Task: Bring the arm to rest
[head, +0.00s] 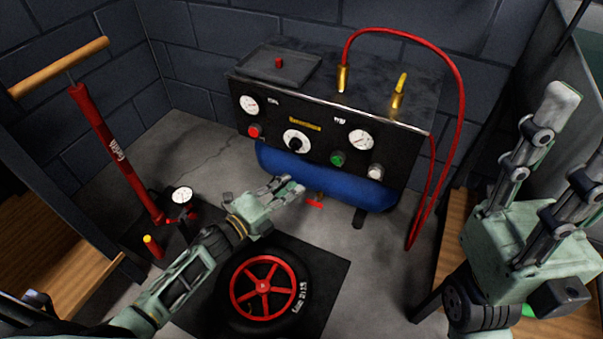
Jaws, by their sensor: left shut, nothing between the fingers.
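My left gripper (290,188) reaches in from the lower left, shut and empty. In the picture it shows in front of the blue tank's left part and above the wheel. My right gripper (576,138) is at the right edge, pointing up, with its fingers spread apart and nothing between them. The wheel (263,287), a black tyre with a red spoked rim, lies flat on a dark mat (328,278) on the floor.
A compressor panel (310,128) with gauges and knobs stands at the back above a blue tank (335,180). A red hose (459,100) loops at its right. A red floor pump (115,150) with a wooden handle stands left. Wooden benches flank both sides.

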